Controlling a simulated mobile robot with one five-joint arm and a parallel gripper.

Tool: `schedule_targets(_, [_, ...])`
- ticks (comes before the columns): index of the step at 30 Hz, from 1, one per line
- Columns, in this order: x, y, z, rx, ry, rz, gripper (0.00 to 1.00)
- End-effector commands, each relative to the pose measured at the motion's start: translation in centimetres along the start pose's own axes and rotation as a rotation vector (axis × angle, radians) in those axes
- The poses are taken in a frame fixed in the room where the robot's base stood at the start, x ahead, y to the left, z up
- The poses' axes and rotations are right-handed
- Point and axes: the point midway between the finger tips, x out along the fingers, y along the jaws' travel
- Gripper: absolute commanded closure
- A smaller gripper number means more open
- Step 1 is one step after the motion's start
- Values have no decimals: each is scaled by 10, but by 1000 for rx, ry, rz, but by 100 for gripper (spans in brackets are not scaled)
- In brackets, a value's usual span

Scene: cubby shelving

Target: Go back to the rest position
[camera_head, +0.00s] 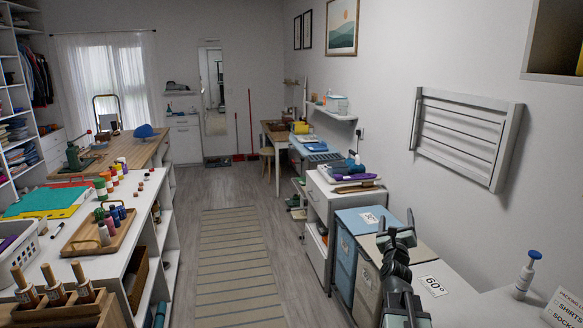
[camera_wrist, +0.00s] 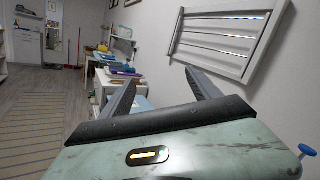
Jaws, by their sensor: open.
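My gripper (camera_head: 396,226) is at the lower right of the head view, raised over the row of hampers and counters along the right wall. In the wrist view my gripper (camera_wrist: 158,90) shows two dark fingers spread apart with nothing between them. It points down the room. No object is in its grasp, and it appears clear of the surfaces around it.
A blue-lidded hamper (camera_head: 362,218) stands below and beside my arm. A pump bottle (camera_head: 527,275) stands on the right counter. A wall drying rack (camera_head: 462,136) hangs at right. A striped rug (camera_head: 238,270) lies on the open aisle floor. A craft counter (camera_head: 150,190) runs along the left.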

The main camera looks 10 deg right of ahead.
Motion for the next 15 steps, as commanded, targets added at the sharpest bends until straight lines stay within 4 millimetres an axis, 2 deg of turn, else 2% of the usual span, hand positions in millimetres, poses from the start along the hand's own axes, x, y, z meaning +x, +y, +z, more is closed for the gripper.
schedule_targets(1, [-7,45,12,-75,2,97,28])
schedule_targets(2, [-12,71,16,-128,5,156,28])
schedule_targets(3, [-21,105,22,-206,5,236,28])
schedule_targets(5, [-38,154,29,-334,-1,361,28])
schedule_targets(6, [-52,187,31,-429,-9,448,28])
schedule_targets(8, [-78,233,32,-587,-31,586,28])
schedule_targets(9, [-99,262,31,-705,-54,682,28])
schedule_targets(11, [-134,300,24,-899,-99,836,28])
schedule_targets(12, [-161,322,16,-1044,-141,949,28])
schedule_targets(14, [-204,345,-2,-1282,-223,1136,28])
schedule_targets(15, [-234,350,-19,-1454,-294,1277,28])
